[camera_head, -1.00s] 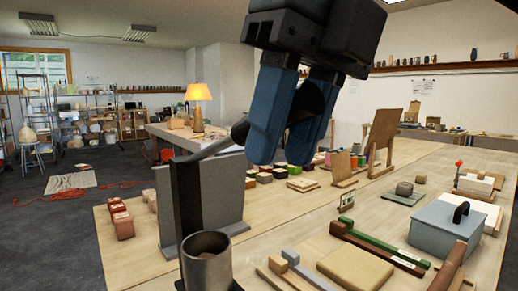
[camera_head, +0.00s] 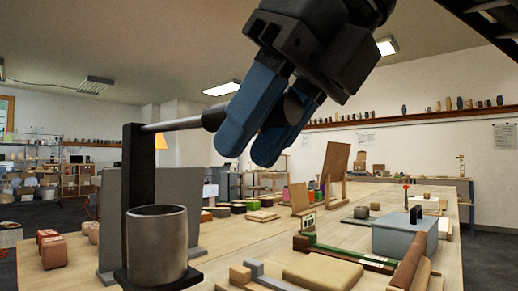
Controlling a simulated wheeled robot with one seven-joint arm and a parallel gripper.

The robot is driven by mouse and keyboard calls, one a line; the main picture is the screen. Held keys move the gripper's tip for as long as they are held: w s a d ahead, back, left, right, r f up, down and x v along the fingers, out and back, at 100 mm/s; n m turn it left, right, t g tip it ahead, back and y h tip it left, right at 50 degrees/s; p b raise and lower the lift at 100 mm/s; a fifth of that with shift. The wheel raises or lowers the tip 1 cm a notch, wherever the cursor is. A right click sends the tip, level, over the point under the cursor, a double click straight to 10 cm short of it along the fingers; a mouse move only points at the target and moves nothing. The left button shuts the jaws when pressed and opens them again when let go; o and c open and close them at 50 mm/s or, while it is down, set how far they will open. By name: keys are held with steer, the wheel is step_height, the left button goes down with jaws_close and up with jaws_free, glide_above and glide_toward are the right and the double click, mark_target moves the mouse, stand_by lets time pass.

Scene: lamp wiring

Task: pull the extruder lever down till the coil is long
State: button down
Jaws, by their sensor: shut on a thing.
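The extruder stands at the left front, with a dark upright post (camera_head: 138,170) and a grey open-topped cylinder (camera_head: 157,245) at its foot. Its lever is a thin metal rod (camera_head: 178,124) running right from the top of the post, almost level and rising slightly. The lever's dark grip (camera_head: 213,118) lies between the blue fingers of my gripper (camera_head: 250,143), which is shut on it. The fingers hide the middle of the grip. No clay coil shows in this view.
A grey upright panel (camera_head: 183,203) stands behind the post. Red-brown blocks (camera_head: 53,250) sit to the left on the table. A blue-grey lidded box (camera_head: 404,236), a green bar (camera_head: 345,252) and a tan slab (camera_head: 322,272) lie to the right.

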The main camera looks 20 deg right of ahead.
steer(key=shift+f+b, duration=0.55)
steer(key=c, duration=0.9)
jaws_free()
steer(key=shift+o, duration=0.2)
steer(key=p+v, duration=0.1)
steer(key=v, duration=0.6)
steer(key=shift+s+d+r, duration=0.2)
steer(key=shift+r, duration=0.05)
